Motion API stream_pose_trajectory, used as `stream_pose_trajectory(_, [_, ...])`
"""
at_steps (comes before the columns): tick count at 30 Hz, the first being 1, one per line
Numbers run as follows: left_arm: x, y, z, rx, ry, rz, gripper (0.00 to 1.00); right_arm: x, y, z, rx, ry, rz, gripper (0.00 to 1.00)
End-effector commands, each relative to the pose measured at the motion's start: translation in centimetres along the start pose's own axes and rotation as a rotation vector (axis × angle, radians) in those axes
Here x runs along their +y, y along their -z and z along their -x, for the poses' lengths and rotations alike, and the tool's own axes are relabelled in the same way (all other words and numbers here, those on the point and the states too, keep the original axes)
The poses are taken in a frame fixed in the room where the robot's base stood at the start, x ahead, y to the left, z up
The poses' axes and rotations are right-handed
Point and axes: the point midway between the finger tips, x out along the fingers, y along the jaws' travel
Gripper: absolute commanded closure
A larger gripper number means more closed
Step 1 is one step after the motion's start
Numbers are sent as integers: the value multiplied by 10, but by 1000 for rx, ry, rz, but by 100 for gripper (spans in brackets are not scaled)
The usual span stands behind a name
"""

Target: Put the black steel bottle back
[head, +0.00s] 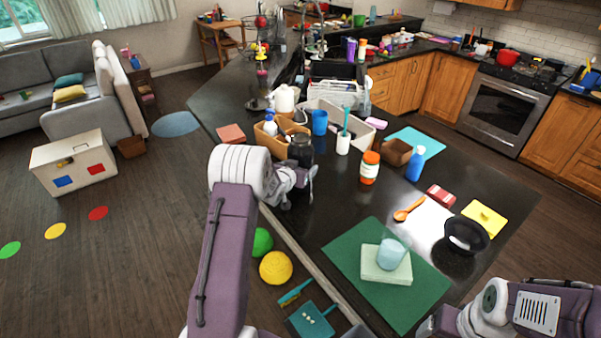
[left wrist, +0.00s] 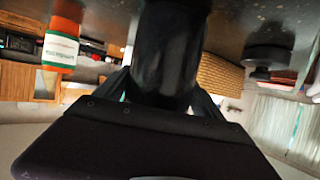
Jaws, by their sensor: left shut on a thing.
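The black steel bottle (head: 301,148) is upright at the counter's left side, beside a tan box. My left gripper (head: 304,180) is shut on it, and the gripper hides its lower part in the head view. In the left wrist view the dark bottle (left wrist: 170,55) fills the middle, between the fingers. I cannot tell whether its base touches the counter. My right gripper (head: 432,325) is at the bottom right edge of the head view, mostly cut off, so its jaws cannot be made out.
A tan box (head: 272,142) stands behind the bottle. A green mat (head: 345,250) carries a pale block and a glass. A blue bottle (head: 415,165) is farther right. Bare counter (head: 340,210) lies between.

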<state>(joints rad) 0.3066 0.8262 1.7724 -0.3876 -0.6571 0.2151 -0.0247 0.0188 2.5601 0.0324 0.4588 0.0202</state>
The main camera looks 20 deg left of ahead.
Motion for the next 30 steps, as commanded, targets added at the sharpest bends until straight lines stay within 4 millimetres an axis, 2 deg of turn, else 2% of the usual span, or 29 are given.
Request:
stream_pose_trajectory(1, [0,-4,-4,9,0,-1,94,0,-1,-7,0,0,0,19])
stream_pose_trajectory(7, [0,-1,-2,9,0,-1,94,0,0,-4,0,0,0,19])
stream_pose_trajectory(12, [0,-6,-4,9,0,-1,94,0,-1,-9,0,0,0,19])
stream_pose_trajectory(13, [0,-8,-4,2,0,0,13,0,-1,-7,0,0,0,19])
stream_pose_trajectory(15, [0,-7,-3,2,0,0,0,0,-1,-7,0,0,0,19])
stream_pose_trajectory(21, [0,-7,-3,2,0,0,0,0,-1,-7,0,0,0,19])
stream_pose_trajectory(24, [0,-1,0,2,0,0,0,0,0,0,0,0,0,19])
stream_pose_trajectory(26, [0,-4,7,0,1,1,0,0,0,-1,0,0,0,19])
stream_pose_trajectory(30, [-1,-2,37,1,2,1,0,0,0,4,0,0,0,19])
